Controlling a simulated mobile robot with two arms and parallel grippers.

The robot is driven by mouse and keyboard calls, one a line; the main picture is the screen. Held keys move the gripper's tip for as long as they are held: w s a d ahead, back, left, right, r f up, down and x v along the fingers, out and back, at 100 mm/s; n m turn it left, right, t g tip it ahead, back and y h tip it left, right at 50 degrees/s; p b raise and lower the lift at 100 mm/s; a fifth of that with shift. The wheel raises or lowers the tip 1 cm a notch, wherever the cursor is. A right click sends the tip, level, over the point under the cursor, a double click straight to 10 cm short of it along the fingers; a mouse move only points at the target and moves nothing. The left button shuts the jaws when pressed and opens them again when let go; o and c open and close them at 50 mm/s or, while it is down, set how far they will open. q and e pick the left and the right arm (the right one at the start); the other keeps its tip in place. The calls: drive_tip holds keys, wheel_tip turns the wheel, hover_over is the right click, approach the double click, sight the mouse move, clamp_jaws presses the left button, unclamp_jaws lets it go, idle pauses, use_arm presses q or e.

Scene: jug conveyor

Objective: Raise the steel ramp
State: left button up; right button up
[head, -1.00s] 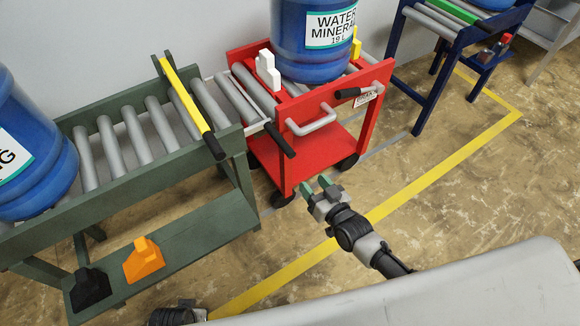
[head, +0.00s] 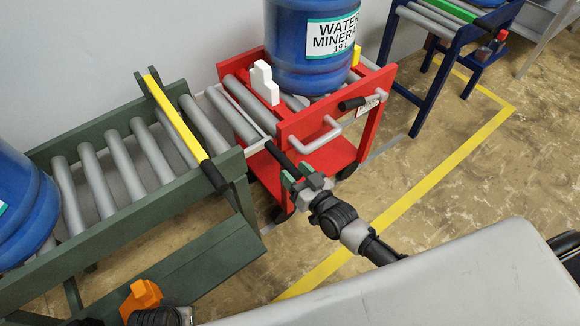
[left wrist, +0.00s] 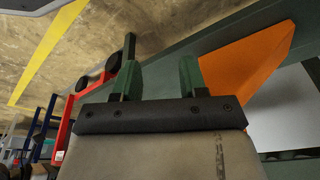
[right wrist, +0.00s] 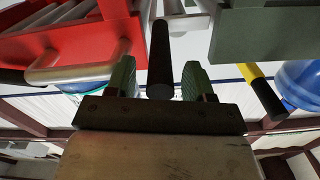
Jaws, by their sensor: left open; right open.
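The steel ramp (head: 238,118) spans the gap between the green conveyor (head: 190,191) and the red cart (head: 372,118). It lies about level, and its black handle (head: 280,157) sticks out toward me. My right gripper (head: 297,175) is at the end of this handle. In the right wrist view the handle (right wrist: 160,70) stands between the two open green fingers, with gaps at both sides. My left gripper (left wrist: 155,78) is open and empty, low by the green conveyor's lower shelf, close to an orange wedge (left wrist: 250,68). In the head view its fingers are hidden.
A blue water jug (head: 310,50) stands on the red cart, beside a white block (head: 263,82). Another blue jug (head: 20,205) is on the green conveyor, behind a yellow stop bar (head: 172,120). The cart's grey handle (head: 318,138) is close to my right gripper.

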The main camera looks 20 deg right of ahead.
drive_tip(key=shift+c, duration=0.3)
use_arm(q)
drive_tip(key=shift+s, duration=0.15)
use_arm(e)
clamp_jaws()
drive_tip(key=shift+r, duration=0.1)
drive_tip(key=shift+r, duration=0.1)
use_arm(q)
drive_tip(key=shift+s+a+f+p, duration=0.15)
drive_tip(key=shift+f+p, duration=0.2)
drive_tip(key=shift+f, duration=0.55)
use_arm(e)
drive_tip(key=shift+r+n, duration=0.15)
drive_tip(key=shift+n, duration=0.15)
